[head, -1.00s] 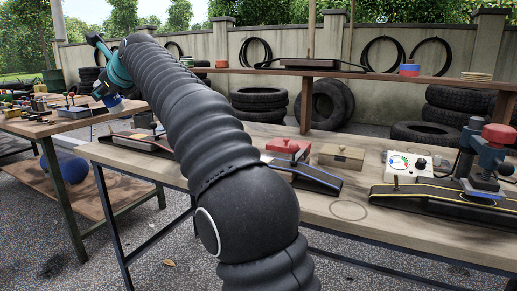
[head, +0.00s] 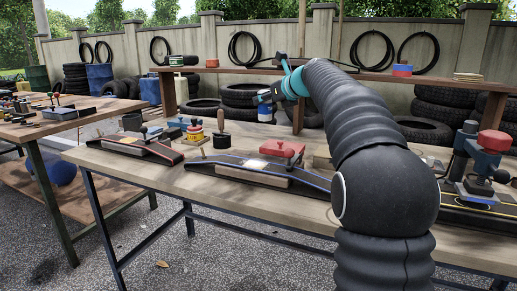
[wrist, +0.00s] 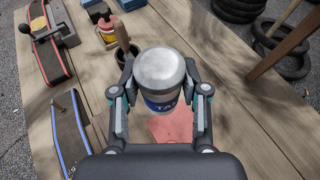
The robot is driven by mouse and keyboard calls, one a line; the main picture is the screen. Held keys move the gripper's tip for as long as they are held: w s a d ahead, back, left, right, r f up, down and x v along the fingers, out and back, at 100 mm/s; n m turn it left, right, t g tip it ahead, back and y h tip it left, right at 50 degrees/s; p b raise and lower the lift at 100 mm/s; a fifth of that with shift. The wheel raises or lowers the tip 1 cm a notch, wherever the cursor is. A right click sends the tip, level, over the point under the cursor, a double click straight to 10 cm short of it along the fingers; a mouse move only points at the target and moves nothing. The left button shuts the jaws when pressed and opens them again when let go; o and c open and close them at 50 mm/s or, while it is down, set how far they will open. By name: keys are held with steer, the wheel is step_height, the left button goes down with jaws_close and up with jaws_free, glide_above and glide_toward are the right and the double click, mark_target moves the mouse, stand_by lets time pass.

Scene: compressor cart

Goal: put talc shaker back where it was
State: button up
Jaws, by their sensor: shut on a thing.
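The talc shaker (wrist: 162,88) is in my gripper (wrist: 160,92), between the two fingers in the wrist view. It has a rounded silver-grey top and a blue label with white letters, partly cut off. In the head view my gripper (head: 270,97) is above the back part of the long wooden workbench. The shaker shows there as a small white and blue body (head: 265,114) under the fingers. My arm hides part of the bench at right.
A raised shelf (head: 225,70) runs behind. The bench's front strip is clear.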

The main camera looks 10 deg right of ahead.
steer(key=d, duration=0.4)
steer(key=shift+m+h, duration=0.3)
steer(key=shift+m, duration=0.1)
steer(key=shift+w+a+f+b, duration=0.5)
steer(key=shift+w+a+f, duration=0.4)
steer(key=shift+a+f, duration=0.85)
steer(key=shift+w+a+f+b, duration=0.45)
steer(key=shift+w+a+f, duration=0.65)
steer(key=shift+f, duration=1)
steer(key=shift+w+a+f+b, duration=0.5)
steer(key=shift+w+a+f, duration=0.2)
steer(key=shift+a+f, duration=1.15)
steer(key=shift+d+f, duration=0.1)
steer(key=shift+f, duration=0.15)
steer(key=o, duration=1.2)
